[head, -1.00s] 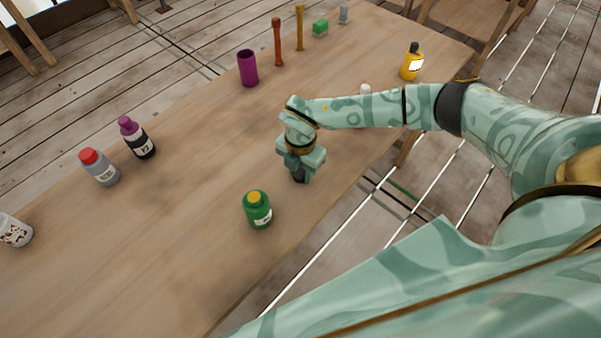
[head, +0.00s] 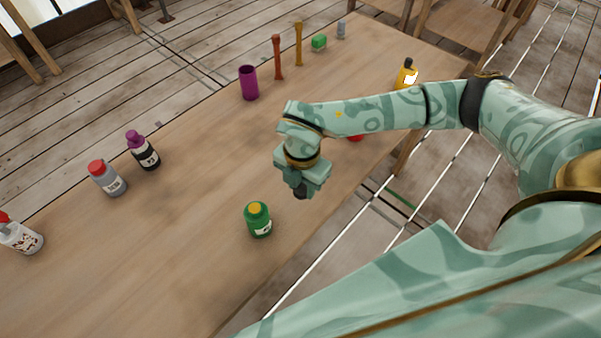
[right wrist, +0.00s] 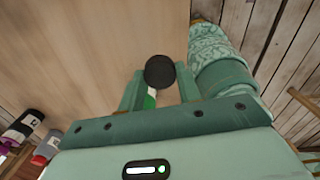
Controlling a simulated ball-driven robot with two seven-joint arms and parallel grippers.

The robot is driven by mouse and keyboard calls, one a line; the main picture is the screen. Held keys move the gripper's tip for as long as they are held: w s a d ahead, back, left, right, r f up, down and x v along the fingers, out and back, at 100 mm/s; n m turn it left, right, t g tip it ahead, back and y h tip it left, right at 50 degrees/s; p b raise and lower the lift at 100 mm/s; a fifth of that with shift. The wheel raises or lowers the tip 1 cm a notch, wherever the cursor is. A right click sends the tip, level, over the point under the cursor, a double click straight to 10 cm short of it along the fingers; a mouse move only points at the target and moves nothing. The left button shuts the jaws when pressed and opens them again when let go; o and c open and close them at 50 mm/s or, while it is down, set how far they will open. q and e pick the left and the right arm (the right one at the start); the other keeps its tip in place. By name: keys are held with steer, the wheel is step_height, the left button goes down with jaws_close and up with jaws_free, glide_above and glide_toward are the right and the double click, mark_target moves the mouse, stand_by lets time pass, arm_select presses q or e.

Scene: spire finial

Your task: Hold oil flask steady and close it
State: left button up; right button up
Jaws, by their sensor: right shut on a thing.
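My right gripper (head: 302,192) is shut on a round black cap-like piece (right wrist: 160,71), which also shows dark under the fingers in the head view. It is over the table, near the front edge. A green bottle with a yellow top (head: 258,220) stands upright to its lower left, apart from it. A yellow bottle with a black top (head: 406,76) stands at the far right, partly behind my arm. I cannot tell which bottle is the oil flask. My left gripper is not in view.
On the table (head: 180,220) stand a grey bottle with a red top (head: 108,180), a black-and-purple bottle (head: 143,152), a white bottle (head: 20,237) at the left edge, a purple cup (head: 248,83) and a green block (head: 319,43). A red thing (head: 355,138) shows below my arm.

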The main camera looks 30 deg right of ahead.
steer(key=s+a+r, duration=0.2)
steer(key=s+r, duration=0.1)
steer(key=s, duration=0.3)
steer(key=shift+s+a+p, duration=0.15)
steer(key=shift+a+p, duration=0.15)
steer(key=shift+a, duration=0.05)
steer(key=w+d+r+m, duration=0.1)
steer(key=d+r+m, duration=0.1)
steer(key=r+m, duration=0.5)
steer(key=w+d+r+m, duration=0.2)
steer(key=r+m, duration=0.5)
steer(key=m, duration=0.9)
steer(key=shift+w+m, duration=0.25)
steer(key=shift+m, duration=0.05)
